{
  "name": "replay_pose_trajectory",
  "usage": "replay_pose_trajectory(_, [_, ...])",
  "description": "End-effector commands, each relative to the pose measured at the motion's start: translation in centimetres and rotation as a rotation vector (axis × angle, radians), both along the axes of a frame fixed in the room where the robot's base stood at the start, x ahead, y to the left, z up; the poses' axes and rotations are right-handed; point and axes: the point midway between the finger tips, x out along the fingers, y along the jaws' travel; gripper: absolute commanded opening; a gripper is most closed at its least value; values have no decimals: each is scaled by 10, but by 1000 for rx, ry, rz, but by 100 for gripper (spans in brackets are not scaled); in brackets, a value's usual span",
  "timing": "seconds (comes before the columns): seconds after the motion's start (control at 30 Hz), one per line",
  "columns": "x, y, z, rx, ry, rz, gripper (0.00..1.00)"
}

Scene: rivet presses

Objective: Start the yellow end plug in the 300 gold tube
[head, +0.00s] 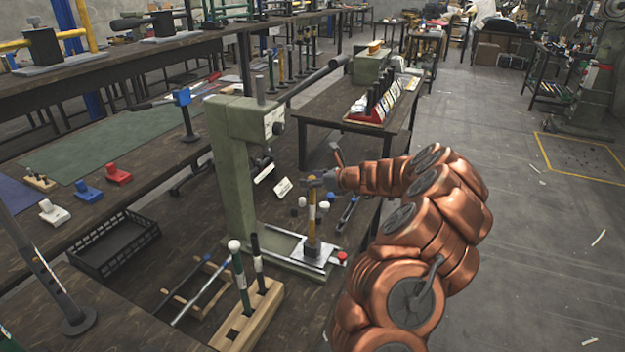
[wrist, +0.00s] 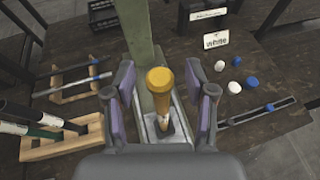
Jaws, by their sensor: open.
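The gold tube (head: 311,228) stands upright on the base of the green press in the head view. In the wrist view the yellow end plug (wrist: 159,78) sits at the top of the gold tube (wrist: 163,107); how deep it sits in the tube I cannot tell. My gripper (head: 319,181) is at the tube's top. In the wrist view my gripper (wrist: 164,97) is open, with one finger on each side of the plug and tube and a gap at both sides. No number on the tube is readable.
The green press (head: 235,165) rises just left of the tube. Loose white and blue caps (wrist: 235,88) lie to the right. A wooden rack (head: 250,318) with dark and green tubes stands front left. A black crate (head: 115,243) lies farther left. A "White" card (wrist: 215,40) stands behind.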

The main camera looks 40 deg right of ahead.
Motion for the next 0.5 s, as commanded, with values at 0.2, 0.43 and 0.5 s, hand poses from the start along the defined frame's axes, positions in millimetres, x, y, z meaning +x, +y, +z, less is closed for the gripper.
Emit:
replay_pose_trajectory(0.2, [-17, -7, 8, -1, -1, -4, 55])
replay_pose_trajectory(0.43, [-49, -15, 22, 1, -2, -4, 55])
replay_pose_trajectory(0.5, [-59, -17, 25, 1, -1, -4, 55])
